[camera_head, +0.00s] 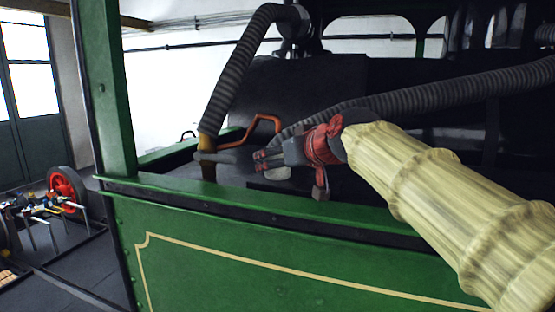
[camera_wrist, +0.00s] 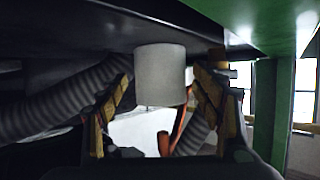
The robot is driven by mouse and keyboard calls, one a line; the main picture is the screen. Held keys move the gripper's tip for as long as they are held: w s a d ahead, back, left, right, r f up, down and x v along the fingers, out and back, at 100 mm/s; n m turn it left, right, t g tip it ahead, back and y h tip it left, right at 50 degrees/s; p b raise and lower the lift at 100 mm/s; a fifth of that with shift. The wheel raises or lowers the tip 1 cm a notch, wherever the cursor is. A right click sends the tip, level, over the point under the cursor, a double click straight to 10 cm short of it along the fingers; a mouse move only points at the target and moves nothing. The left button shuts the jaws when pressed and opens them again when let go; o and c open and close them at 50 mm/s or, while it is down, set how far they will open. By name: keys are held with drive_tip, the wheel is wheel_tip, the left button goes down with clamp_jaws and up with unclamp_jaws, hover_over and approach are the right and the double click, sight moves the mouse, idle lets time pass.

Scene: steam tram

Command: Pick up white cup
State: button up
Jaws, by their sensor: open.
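The white cup (camera_wrist: 160,76) shows large in the wrist view, against a dark surface at the top of that picture. The view appears turned over, so the cup seems to stand on that surface. My gripper (camera_wrist: 166,68) is open, with one finger on each side of the cup. A gap shows on the left; the right finger is close, and I cannot tell whether it touches.
The green side wall (camera_head: 270,240) with its ledge runs below my arm. Ribbed hoses (camera_head: 238,75) and a copper-coloured pipe (camera_head: 262,122) are close to my gripper. A red wheel (camera_head: 67,187) and a cluttered bench stand at the left.

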drive_tip(key=shift+x, duration=0.8)
drive_tip(key=c, duration=1.4)
